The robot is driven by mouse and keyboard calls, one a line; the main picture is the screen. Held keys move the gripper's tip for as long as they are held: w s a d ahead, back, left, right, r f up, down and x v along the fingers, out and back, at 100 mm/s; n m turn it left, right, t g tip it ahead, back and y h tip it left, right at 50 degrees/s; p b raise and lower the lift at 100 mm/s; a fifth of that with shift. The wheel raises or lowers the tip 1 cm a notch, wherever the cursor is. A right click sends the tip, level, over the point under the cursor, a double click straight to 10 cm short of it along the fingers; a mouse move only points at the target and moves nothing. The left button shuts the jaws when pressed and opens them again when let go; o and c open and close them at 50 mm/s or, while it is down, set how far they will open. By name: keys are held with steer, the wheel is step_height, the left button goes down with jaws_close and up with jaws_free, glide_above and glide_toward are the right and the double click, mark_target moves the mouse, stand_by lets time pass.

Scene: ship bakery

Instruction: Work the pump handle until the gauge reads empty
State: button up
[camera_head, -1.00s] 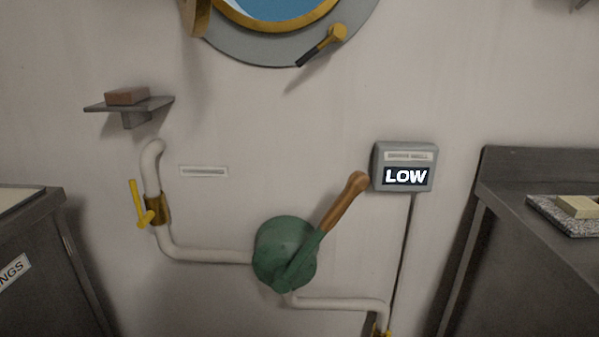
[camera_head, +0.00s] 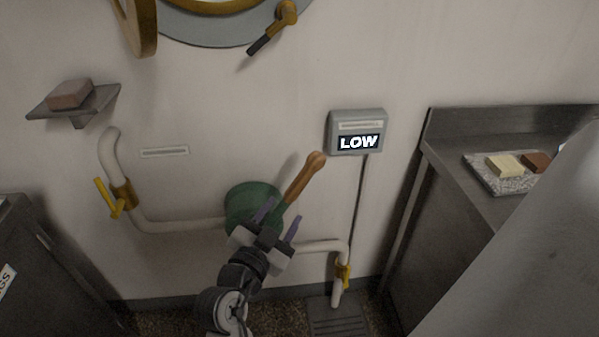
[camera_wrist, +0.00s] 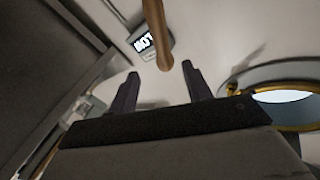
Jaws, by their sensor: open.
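The pump is a round green body (camera_head: 243,202) on the wall, with a wooden-gripped handle (camera_head: 304,178) slanting up and to the right. The grey gauge box (camera_head: 345,118) on the wall above right of it reads LOW. My gripper (camera_head: 279,219) is open in front of the pump and hides part of it and the lower handle. In the wrist view, the wooden handle (camera_wrist: 156,32) comes down from the top edge and its end shows between and beyond my open fingertips (camera_wrist: 161,76). I cannot see any contact. The gauge (camera_wrist: 146,44) shows behind the handle.
A white pipe (camera_head: 180,226) with a yellow valve lever (camera_head: 107,197) runs left of the pump. A steel counter (camera_head: 470,143) holding a speckled board (camera_head: 490,183) stands at the right.

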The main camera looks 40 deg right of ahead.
mark_target(303, 179)
steer(key=x, duration=1.2)
steer(key=shift+w+d+r, duration=0.1)
steer(key=shift+w+r, duration=0.1)
steer(key=shift+w+d+f, duration=0.15)
steer(key=shift+w+d, duration=0.2)
steer(key=shift+d, duration=0.25)
steer(key=shift+c, duration=0.2)
jaws_close()
